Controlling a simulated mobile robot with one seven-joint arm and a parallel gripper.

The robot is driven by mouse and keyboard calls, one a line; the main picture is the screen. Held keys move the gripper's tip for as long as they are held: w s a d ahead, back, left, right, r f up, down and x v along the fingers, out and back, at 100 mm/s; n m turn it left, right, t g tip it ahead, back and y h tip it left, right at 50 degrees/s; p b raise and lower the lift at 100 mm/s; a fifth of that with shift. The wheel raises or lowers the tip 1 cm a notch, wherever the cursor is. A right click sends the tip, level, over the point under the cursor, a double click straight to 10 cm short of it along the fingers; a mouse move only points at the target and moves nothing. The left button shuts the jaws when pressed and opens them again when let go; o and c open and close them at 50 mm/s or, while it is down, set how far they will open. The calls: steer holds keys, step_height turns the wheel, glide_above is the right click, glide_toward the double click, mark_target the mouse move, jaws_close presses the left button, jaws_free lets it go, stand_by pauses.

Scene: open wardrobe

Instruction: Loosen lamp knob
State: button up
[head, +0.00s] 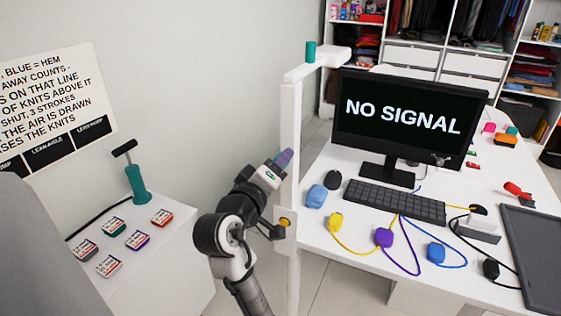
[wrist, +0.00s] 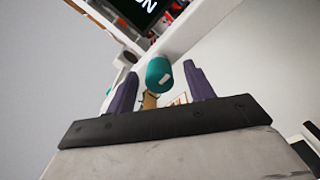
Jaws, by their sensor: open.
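A white lamp post (head: 291,130) stands at the near left edge of the white desk, with a short arm at its top. A teal knob (head: 311,51) sits upright on that arm, and a yellow knob (head: 284,222) sits low on the post. My gripper (head: 284,158) is beside the post, below the teal knob and above the yellow one, with its purple fingers tilted up. In the wrist view my gripper (wrist: 160,90) is open, fingers apart. A teal cylinder (wrist: 158,74) shows beyond and between the fingertips; I cannot tell its distance. Nothing is visibly held.
The desk (head: 317,225) carries a monitor (head: 406,118), a keyboard (head: 394,201) and several coloured blocks with cables. At left, a table holds a teal pump (head: 137,184) and several small labelled packs. Shelves (head: 440,60) stand behind. A floor gap separates the tables.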

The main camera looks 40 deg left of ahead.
steer(key=shift+o, duration=1.2)
steer(key=shift+s, duration=0.1)
steer(key=v, duration=0.7)
steer(key=shift+s, duration=0.4)
steer(key=shift+d, duration=0.1)
